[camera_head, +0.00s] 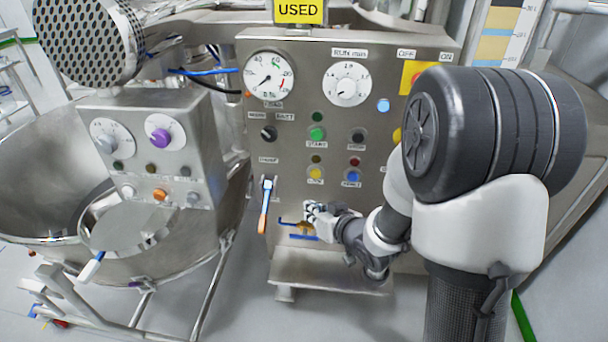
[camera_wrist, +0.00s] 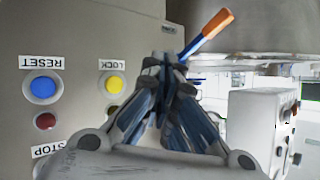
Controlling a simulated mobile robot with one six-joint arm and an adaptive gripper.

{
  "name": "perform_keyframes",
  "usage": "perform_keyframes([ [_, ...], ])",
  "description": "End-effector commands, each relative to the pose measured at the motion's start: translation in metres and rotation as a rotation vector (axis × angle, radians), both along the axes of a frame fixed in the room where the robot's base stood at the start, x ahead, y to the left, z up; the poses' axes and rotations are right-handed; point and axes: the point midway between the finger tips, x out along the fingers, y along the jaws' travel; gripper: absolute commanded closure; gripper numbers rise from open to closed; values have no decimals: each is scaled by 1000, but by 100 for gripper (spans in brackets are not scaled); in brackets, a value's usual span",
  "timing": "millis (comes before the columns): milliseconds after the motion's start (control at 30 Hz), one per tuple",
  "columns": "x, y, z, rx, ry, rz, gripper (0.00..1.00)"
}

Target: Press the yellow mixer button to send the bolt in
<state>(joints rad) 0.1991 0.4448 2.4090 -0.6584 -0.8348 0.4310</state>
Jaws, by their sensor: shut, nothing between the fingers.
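The yellow button (camera_head: 315,173), labelled LOCK, sits low on the steel control panel (camera_head: 300,230). It also shows in the wrist view (camera_wrist: 115,82), where the labels appear upside down. My gripper (camera_head: 309,208) is shut and empty, below the yellow button in the head view and near the panel front. In the wrist view my fingertips (camera_wrist: 170,58) are together, to the right of the yellow button and apart from it in the picture. Whether they touch the panel I cannot tell. No bolt is clearly visible.
A blue RESET button (camera_head: 351,174) sits beside the yellow one. An orange-and-blue lever (camera_head: 264,207) hangs left of my gripper. A green START button (camera_head: 317,133) is above. A steel ledge (camera_head: 330,270) juts out below. A smaller panel (camera_head: 150,150) and bowl (camera_head: 50,185) stand left.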

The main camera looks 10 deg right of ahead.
Motion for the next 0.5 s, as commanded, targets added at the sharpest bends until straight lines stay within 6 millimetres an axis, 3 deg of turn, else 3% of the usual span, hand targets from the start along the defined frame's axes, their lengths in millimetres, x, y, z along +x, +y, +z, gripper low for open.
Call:
perform_keyframes([
  [333, 1, 0, 1, 0, -2, 0, 100],
  [500, 12, -4, 2, 1, -2, -1, 100],
])
